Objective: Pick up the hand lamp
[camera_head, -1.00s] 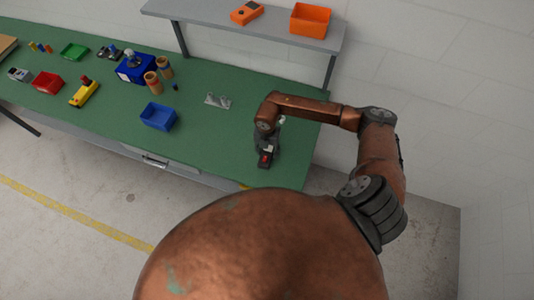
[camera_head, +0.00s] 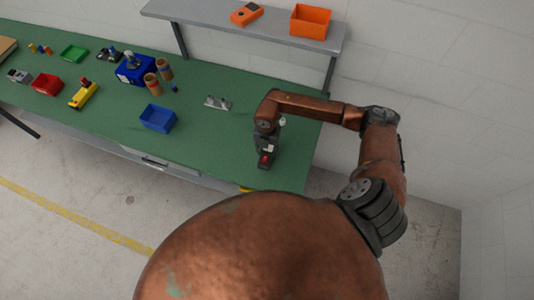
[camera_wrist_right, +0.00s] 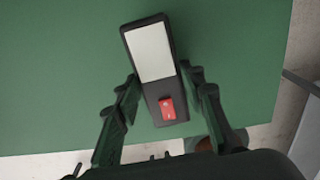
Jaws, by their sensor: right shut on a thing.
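The hand lamp (camera_wrist_right: 153,52) is a flat black body with a white panel and a red button in the right wrist view. In the head view its red part (camera_head: 264,160) shows near the right end of the green bench. My right gripper (camera_wrist_right: 161,88) has one finger on each side of the lamp and is shut on its dark body. In the head view my right gripper (camera_head: 267,150) is over the bench near its front edge, and it hides part of the lamp. I cannot tell whether the lamp touches the bench. My left gripper is not in view.
The green bench (camera_head: 190,147) has a blue bin (camera_head: 158,117) and a metal bracket (camera_head: 217,103) left of my right gripper. A larger blue box (camera_head: 135,69), a red bin (camera_head: 47,84) and a yellow tool (camera_head: 83,95) stand further left. A grey shelf (camera_head: 270,28) runs behind.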

